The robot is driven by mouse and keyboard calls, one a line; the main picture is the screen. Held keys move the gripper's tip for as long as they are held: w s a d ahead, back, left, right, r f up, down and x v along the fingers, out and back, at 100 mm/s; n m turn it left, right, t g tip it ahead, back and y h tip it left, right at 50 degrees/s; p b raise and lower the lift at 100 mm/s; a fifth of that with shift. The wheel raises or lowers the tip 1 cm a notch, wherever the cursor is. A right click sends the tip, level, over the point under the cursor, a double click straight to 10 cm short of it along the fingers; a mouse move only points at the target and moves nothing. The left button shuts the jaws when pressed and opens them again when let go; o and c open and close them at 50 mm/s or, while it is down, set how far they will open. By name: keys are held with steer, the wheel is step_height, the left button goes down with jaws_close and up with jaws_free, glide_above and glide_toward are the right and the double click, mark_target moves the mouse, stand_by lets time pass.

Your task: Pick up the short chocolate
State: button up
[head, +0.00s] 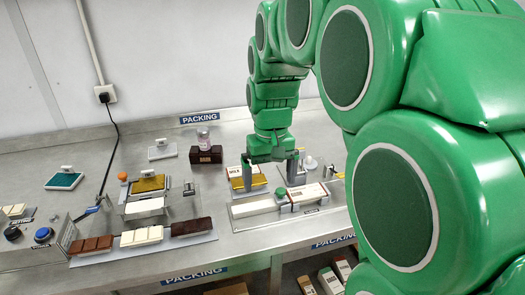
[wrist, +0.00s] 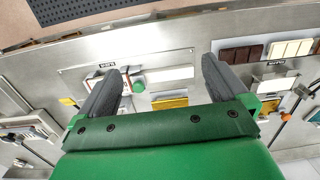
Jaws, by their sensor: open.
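Three chocolate bars lie in a row on a grey tray at the front left of the bench in the head view: a brown one (head: 92,244), a white one (head: 142,236) and a dark one (head: 191,227). They look near in length, so I cannot tell which is the short one. In the wrist view the dark bar (wrist: 241,55) and the white bar (wrist: 291,49) show at the upper right. My gripper (head: 270,178) is open, fingers down, over the station right of the bars. Its fingers (wrist: 163,70) are spread, with nothing seen held between them.
Below my gripper is a plate with a long white block (head: 254,208) and a green knob (head: 281,193). A clear stand with a yellow pad (head: 148,184) is behind the bars. A control box with a blue button (head: 43,235) is at left. Boxes (head: 331,280) lie below the bench.

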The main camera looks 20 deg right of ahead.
steer(key=w+d+f+t, duration=0.1)
steer(key=w+d+f, duration=0.1)
steer(key=w, duration=0.9)
steer(key=w+d+f, duration=0.1)
steer(key=w+d, duration=0.1)
steer(key=w, duration=1)
steer(key=shift+t, duration=0.7)
steer(key=w+d+f, duration=0.2)
steer(key=w+f, duration=0.2)
steer(key=w, duration=0.2)
steer(key=w+d+f, duration=0.2)
steer(key=w+f, duration=0.2)
steer(key=w, duration=0.2)
steer(key=w+d+f, duration=0.3)
steer(key=w+f, duration=0.2)
steer(key=w, duration=0.1)
steer(key=shift+w+f, duration=0.1)
steer(key=shift+w, duration=0.05)
steer(key=shift+w+d+f, duration=0.1)
steer(key=shift+w+f, duration=0.15)
steer(key=shift+f, duration=0.6)
steer(key=shift+w+d+f, duration=0.1)
steer(key=shift+w+f, duration=0.2)
steer(key=shift+f, duration=0.55)
steer(key=shift+w+f, duration=0.25)
steer(key=shift+f, duration=0.6)
steer(key=c, duration=1.1)
